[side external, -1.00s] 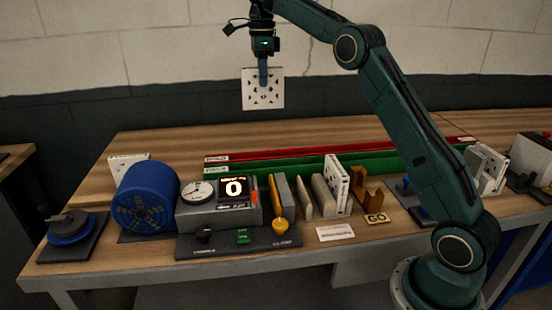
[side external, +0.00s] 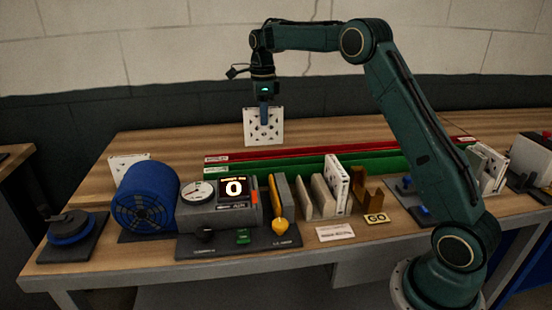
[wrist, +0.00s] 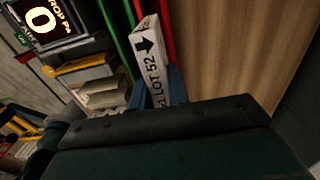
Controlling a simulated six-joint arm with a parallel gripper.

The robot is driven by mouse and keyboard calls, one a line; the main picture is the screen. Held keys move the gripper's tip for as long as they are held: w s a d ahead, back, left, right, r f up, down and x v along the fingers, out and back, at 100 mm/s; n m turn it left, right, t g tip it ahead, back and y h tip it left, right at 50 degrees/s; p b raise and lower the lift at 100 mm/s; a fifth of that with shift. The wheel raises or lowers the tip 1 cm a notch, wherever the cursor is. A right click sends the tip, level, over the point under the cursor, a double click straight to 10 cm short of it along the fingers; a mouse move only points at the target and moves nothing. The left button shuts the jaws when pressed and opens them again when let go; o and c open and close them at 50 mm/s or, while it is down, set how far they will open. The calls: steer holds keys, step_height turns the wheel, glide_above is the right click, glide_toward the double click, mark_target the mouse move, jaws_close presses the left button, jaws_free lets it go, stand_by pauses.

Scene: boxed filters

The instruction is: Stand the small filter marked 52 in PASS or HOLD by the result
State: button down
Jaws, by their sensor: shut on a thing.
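My gripper (side external: 264,114) is shut on the top of a white perforated filter (side external: 263,131) and holds it upright near the back of the bench. In the wrist view the filter's edge (wrist: 148,55) reads "LOT 52" with a black arrow, between the blue fingers. A red channel (side external: 310,150) and a green channel (side external: 300,164) run along the bench in front of the filter, each with a small label too small to read. The display (side external: 234,189) shows 0; the wrist view shows "DROP Pa" beside it. Whether the filter touches the bench I cannot tell.
A blue fan drum (side external: 146,197) and a grey test unit (side external: 205,215) stand at the front left. Another white filter (side external: 336,183) stands in a rack beside a brown holder (side external: 368,197). More white panels stand at the right (side external: 486,168) and behind the drum (side external: 128,166). The back left bench is clear.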

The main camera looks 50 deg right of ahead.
mark_target(264, 144)
steer(key=shift+f, duration=2.25)
steer(key=shift+f, duration=2.1)
steer(key=shift+f, duration=0.1)
steer(key=c, duration=1.3)
jaws_free()
steer(key=shift+c, duration=0.2)
step_height(264, 144, up, 12)
steer(key=shift+r, duration=0.1)
